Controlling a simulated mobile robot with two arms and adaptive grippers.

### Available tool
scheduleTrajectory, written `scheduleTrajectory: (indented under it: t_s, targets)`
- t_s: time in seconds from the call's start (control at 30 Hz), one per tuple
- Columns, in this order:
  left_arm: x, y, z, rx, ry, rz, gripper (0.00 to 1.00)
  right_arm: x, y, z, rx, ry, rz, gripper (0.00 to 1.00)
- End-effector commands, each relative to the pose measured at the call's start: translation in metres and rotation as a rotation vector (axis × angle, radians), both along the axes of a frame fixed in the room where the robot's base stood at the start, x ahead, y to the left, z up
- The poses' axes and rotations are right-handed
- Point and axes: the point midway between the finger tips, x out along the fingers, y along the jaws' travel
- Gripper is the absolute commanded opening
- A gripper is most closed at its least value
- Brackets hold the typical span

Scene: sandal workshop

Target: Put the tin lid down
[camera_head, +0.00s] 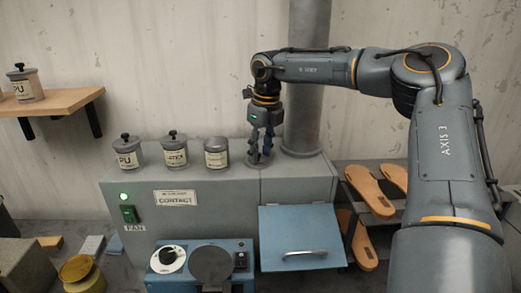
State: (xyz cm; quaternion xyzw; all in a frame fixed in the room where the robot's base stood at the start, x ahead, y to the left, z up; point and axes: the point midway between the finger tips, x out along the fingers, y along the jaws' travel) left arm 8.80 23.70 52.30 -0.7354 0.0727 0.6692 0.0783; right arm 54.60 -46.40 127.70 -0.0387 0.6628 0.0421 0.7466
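My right gripper (262,153) points straight down just above the top of the grey cabinet (228,191), to the right of the tins. A small grey shape that looks like the tin lid (257,163) shows low at its fingertips. The fingers cover most of it, and I cannot tell whether they grip it or whether it touches the cabinet top. The tin without a knobbed lid (216,157) stands upright on the cabinet, left of the gripper. My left gripper is not in view.
A grey pipe (302,110) rises behind the gripper. A blue hinged cover (300,230) is below, and sandal soles (370,190) lie on a rack at right.

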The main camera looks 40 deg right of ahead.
Motion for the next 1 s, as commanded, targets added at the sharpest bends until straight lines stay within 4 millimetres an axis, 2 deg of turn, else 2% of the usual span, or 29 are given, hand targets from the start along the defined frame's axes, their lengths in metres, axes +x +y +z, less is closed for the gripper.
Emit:
scheduleTrajectory:
  t_s: [0.3, 0.37, 0.8, 1.0]
  targets:
    - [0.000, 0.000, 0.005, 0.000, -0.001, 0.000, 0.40, 0.000, 0.000, 0.006, 0.001, 0.001, 0.000, 0.41]
    - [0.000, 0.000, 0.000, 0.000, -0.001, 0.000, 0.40, 0.000, 0.000, 0.009, -0.001, -0.001, -0.001, 0.41]
    - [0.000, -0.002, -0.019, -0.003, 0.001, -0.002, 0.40, -0.011, -0.001, 0.098, -0.002, -0.002, -0.001, 0.41]
    - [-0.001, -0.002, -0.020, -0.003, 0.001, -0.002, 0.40, -0.013, -0.001, 0.119, 0.000, 0.000, 0.000, 0.41]
